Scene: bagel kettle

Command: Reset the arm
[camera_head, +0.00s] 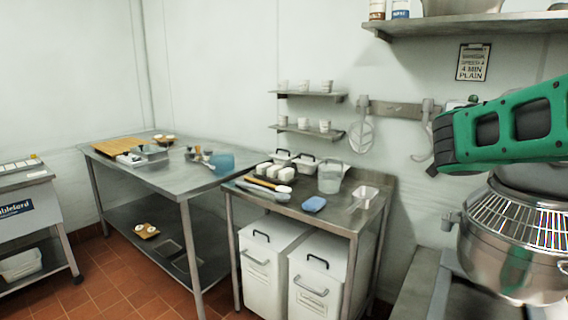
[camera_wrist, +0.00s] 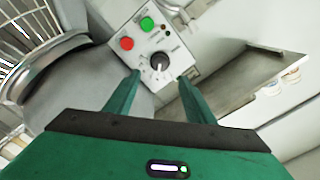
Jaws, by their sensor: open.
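My gripper (camera_wrist: 158,80) shows in the wrist view with two green fingers spread apart and nothing held between them. Its fingertips point at a control panel (camera_wrist: 182,58) with a black knob (camera_wrist: 159,61), a red button (camera_wrist: 127,43) and a green button (camera_wrist: 147,24). The knob appears between the fingertips; I cannot tell whether they touch the panel. In the head view, a green part of my arm reaches in from the right, above the steel mixer bowl (camera_head: 500,262). The control panel cannot be made out there.
The wire guard (camera_head: 522,222) sits over the bowl. A steel table (camera_head: 350,220) with tubs and a blue block stands left of the mixer. A longer table (camera_head: 185,183) is further left. A high shelf (camera_head: 480,25) hangs on the wall above my arm. Tiled floor shows at lower left.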

